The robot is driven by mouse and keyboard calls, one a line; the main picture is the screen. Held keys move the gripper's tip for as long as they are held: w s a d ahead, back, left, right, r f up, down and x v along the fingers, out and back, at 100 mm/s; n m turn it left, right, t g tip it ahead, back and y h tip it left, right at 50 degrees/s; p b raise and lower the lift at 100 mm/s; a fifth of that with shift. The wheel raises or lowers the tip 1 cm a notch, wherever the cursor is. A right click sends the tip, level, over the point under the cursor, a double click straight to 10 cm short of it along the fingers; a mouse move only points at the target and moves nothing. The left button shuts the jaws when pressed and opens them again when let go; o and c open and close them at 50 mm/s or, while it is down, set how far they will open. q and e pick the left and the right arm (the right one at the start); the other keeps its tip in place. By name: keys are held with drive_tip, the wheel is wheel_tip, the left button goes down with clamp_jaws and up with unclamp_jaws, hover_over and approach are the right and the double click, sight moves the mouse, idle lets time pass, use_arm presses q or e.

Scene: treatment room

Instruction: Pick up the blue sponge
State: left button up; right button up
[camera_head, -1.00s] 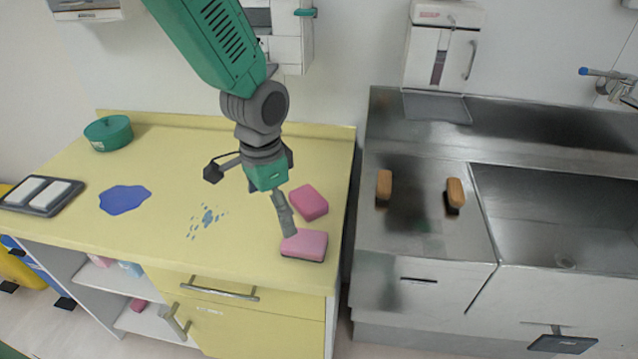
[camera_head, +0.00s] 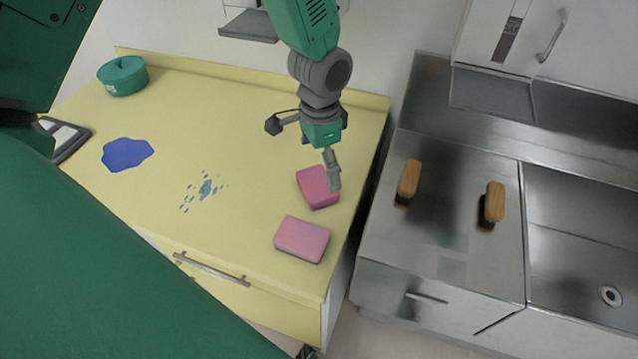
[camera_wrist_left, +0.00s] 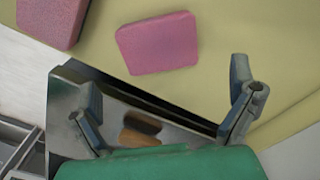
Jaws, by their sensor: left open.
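I see no blue sponge; two pink sponges lie on the yellow counter (camera_head: 235,120). The rear pink sponge (camera_head: 315,190) lies near the counter's right edge, and it shows at the upper middle of the left wrist view (camera_wrist_left: 157,43). The front pink sponge (camera_head: 302,238) has a dark underside; it is at the top left of the left wrist view (camera_wrist_left: 48,18). My left gripper (camera_head: 333,172) hangs by the rear sponge, overlapping its right side in the head view. In the left wrist view its fingers (camera_wrist_left: 168,98) are spread and empty. My right gripper is not in view.
A blue puddle (camera_head: 127,154) and blue spots (camera_head: 205,188) mark the counter. A green pot (camera_head: 122,76) stands at the back left. Right of a gap is a steel sink unit (camera_head: 450,160) with two brown brushes (camera_head: 410,178) (camera_head: 495,202). My green body parts cover the lower left.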

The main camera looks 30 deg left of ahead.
sight(319, 181)
use_arm(q)
drive_tip(key=shift+w+f, duration=0.1)
drive_tip(key=shift+f, duration=1)
wheel_tip(319, 181, down, 5)
drive_tip(key=shift+a+r+p, duration=0.1)
drive_tip(key=shift+r+p, duration=0.05)
drive_tip(key=shift+p, duration=0.2)
drive_tip(key=shift+s, duration=0.2)
drive_tip(key=c, duration=0.7)
drive_tip(key=shift+r, duration=0.1)
wheel_tip(319, 181, up, 10)
drive_tip(key=c, duration=0.3)
